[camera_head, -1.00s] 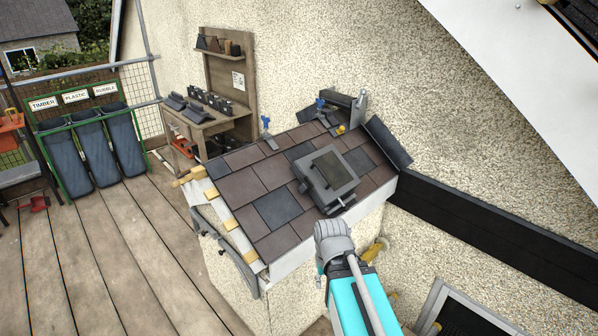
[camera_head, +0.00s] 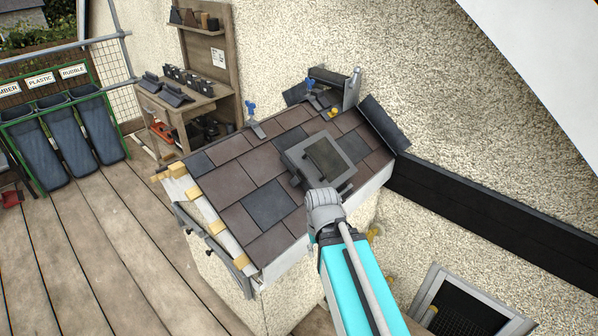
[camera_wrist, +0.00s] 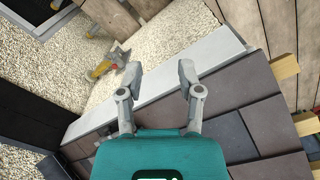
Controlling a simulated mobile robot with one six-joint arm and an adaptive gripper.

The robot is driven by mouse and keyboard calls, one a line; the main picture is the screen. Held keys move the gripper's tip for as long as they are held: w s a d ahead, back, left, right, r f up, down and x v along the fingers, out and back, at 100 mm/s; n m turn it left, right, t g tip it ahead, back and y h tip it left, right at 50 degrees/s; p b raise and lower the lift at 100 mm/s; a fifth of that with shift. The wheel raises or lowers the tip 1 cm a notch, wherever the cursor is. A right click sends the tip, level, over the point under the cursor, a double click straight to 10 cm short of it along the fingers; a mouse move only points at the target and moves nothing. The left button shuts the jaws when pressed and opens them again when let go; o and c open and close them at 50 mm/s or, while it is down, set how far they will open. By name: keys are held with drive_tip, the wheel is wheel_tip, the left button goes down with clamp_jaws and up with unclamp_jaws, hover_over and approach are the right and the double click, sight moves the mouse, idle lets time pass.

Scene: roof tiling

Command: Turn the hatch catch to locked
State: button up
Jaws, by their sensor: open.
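The grey roof hatch (camera_head: 322,160) with a dark pane sits on the tiled slope (camera_head: 240,174) in the head view. Its catch cannot be made out; my arm's end covers the ground just below the hatch. My gripper shows in the wrist view (camera_wrist: 154,82) with its two fingers apart and nothing between them. It is over the pale edge board (camera_wrist: 205,58) at the foot of the tiles. The hatch is not in the wrist view.
Blue clamps (camera_head: 251,108) and a yellow item (camera_head: 334,112) stand near the top of the roof. A workbench (camera_head: 185,105) stands behind left. A dark beam (camera_head: 480,220) runs along the wall at right. The deck at left is mostly clear.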

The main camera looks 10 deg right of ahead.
drive_tip(key=shift+r, duration=0.1)
drive_tip(key=n+t+y+p, duration=0.35)
drive_tip(key=n+p, duration=0.35)
drive_tip(key=p, duration=1)
approach(303, 173)
wheel_tip(303, 173, up, 4)
drive_tip(key=s, duration=0.1)
drive_tip(key=shift+h, duration=0.45)
drive_tip(key=shift+f, duration=0.4)
drive_tip(key=b+x, duration=1.2)
drive_tip(key=x, duration=0.1)
drive_tip(key=shift+w+a+f+b, duration=0.1)
drive_tip(key=shift+w+b, duration=0.05)
drive_tip(key=shift+b, duration=0.25)
